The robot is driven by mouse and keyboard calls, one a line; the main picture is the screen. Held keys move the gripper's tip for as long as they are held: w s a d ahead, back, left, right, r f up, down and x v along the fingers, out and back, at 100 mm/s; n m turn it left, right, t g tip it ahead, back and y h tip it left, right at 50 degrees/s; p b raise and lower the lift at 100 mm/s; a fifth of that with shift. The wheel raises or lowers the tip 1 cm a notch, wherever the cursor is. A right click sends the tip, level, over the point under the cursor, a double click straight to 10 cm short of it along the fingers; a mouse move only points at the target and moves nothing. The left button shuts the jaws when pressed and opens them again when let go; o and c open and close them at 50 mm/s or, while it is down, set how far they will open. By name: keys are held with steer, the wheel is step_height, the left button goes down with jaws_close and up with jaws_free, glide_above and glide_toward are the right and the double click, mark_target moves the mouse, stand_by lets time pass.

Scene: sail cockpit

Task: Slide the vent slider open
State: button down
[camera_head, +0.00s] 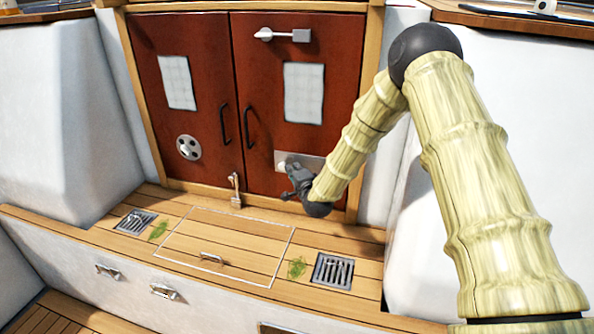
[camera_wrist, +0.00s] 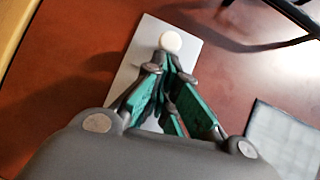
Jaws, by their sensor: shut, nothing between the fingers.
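The vent slider is a pale rectangular plate (camera_head: 312,162) low on the right red door, with a round white knob (camera_head: 281,166) near its left end. In the wrist view the plate (camera_wrist: 188,50) lies behind my fingers and its knob (camera_wrist: 170,41) shows just beyond the fingertips. My gripper (camera_head: 289,179) is at the knob end of the plate. In the wrist view my gripper (camera_wrist: 167,68) is shut with nothing between its green-padded fingers. I cannot tell whether the fingertips touch the knob. My gripper hides part of the plate.
The right door (camera_head: 335,90) has a dark handle (camera_head: 248,126), a window panel (camera_head: 304,93) and a latch (camera_head: 287,35) above. A padlock (camera_head: 236,201) hangs at the sill. The left door (camera_head: 180,50) carries a round vent (camera_head: 188,147). Wooden decking (camera_head: 225,225) lies below.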

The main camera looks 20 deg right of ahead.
steer(key=shift+w+a+b, duration=0.25)
steer(key=shift+w+a, duration=0.2)
steer(key=shift+a, duration=0.2)
steer(key=shift+w+a+b, duration=0.25)
steer(key=shift+w+a, duration=0.15)
steer(key=shift+a, duration=0.2)
steer(key=shift+s+d, duration=0.2)
steer(key=shift+d, duration=0.1)
steer(key=s+d, duration=0.2)
steer(key=s, duration=0.1)
steer(key=shift+d+r, duration=0.3)
steer(key=shift+r, duration=0.1)
steer(key=s+r, duration=0.1)
steer(key=s, duration=0.8)
steer(key=shift+s, duration=0.15)
steer(key=shift+a, duration=0.1)
